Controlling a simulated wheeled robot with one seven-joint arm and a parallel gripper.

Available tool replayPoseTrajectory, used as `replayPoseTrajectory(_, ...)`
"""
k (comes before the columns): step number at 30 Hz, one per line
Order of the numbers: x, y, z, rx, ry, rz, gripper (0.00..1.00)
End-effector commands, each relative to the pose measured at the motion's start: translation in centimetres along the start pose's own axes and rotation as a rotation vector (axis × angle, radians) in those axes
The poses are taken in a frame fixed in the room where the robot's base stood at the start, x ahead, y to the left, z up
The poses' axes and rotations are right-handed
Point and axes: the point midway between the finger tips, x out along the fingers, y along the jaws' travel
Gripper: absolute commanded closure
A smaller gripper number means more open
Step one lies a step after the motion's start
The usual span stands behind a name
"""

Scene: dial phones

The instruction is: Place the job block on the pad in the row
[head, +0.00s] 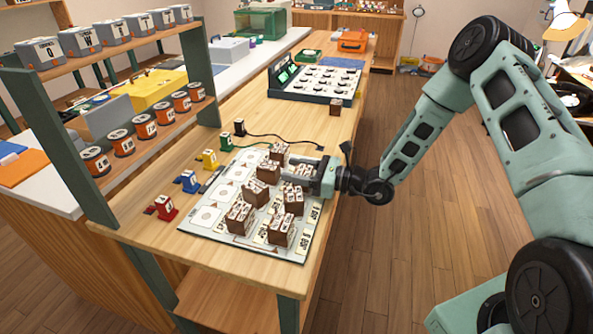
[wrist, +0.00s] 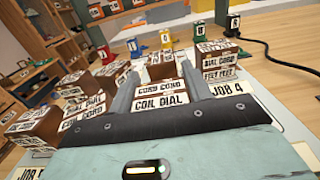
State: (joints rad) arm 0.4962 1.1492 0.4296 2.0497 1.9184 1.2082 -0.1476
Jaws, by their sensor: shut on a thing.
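My gripper (head: 318,180) reaches in from the right over the printed mat (head: 208,232). It is shut on a brown block with white labels (wrist: 162,72); the labels at its near side seem to read "CORD CORD" and "COIL DIAL". In the head view the fingers partly hide that block. I cannot tell whether it touches the mat. Several similar labelled blocks stand on the mat around it, such as the near right block (head: 281,231) and the far block (head: 279,152). In the wrist view, the block to the right (wrist: 217,62) stands by a "JOB 4" label (wrist: 228,90).
Red (head: 165,208), blue (head: 190,181), yellow (head: 210,158) and green (head: 226,141) small pieces line the mat's left. A dark cord (head: 290,138) lies beyond the mat. A lone brown block (head: 336,106) stands near the dial panel (head: 318,82). A shelf post (head: 45,145) rises left.

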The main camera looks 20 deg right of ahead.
Motion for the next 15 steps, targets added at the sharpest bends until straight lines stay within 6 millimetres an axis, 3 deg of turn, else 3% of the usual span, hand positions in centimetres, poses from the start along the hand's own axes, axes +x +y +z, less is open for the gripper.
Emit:
replayPoseTrajectory(11,-0.01,-0.03,-0.55,-0.001,-0.001,-0.001,0.75)
replayPoseTrajectory(12,-0.01,-0.03,-0.43,-0.001,0.000,-0.001,0.42)
replayPoseTrajectory(15,-0.01,-0.03,-0.42,-0.001,0.000,-0.001,0.42)
